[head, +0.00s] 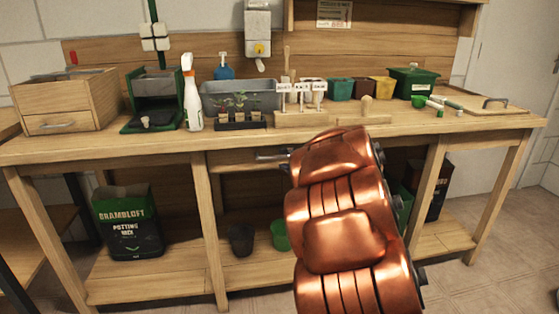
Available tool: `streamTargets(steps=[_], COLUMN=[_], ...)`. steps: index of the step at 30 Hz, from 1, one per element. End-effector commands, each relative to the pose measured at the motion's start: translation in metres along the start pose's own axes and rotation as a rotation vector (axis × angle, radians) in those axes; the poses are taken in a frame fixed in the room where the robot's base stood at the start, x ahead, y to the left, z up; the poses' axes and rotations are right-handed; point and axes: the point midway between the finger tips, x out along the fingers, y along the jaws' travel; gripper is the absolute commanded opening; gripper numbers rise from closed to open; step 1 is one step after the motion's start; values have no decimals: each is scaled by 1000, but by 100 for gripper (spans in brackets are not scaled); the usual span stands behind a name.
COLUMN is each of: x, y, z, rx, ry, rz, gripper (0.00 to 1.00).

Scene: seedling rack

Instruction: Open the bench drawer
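The bench drawer front (234,163) shows as a wooden panel under the bench top, left of my copper-coloured arm. It looks flush with the bench, though my arm covers its right part. A grey metal piece (272,157) sticks out beside the arm in front of this panel. I cannot tell whether it is the drawer's handle or part of my gripper. My arm rises from the lower right and hides the area where my gripper works, so its fingers and any hold on the handle cannot be made out.
The bench top (175,140) carries a seedling tray (240,125), a spray bottle (192,100), coloured pots and a small wooden drawer box (60,100). Below, a potting mix bag (128,222), a dark pot (241,240) and a green pot (280,236) stand on the lower shelf. Bench legs (211,235) flank the space.

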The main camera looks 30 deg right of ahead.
Motion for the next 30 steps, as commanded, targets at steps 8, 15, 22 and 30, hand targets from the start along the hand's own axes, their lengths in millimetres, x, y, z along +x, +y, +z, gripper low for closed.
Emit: streamTargets(steps=[8, 15, 22, 30], x=[34, 39, 39, 39], y=[-1, 0, 0, 0], z=[-1, 0, 0, 0], rx=[1, 0, 0, 0], ry=[1, -2, -2, -2], rz=[0, -1, -1, -1], gripper=[37, 37, 23, 0])
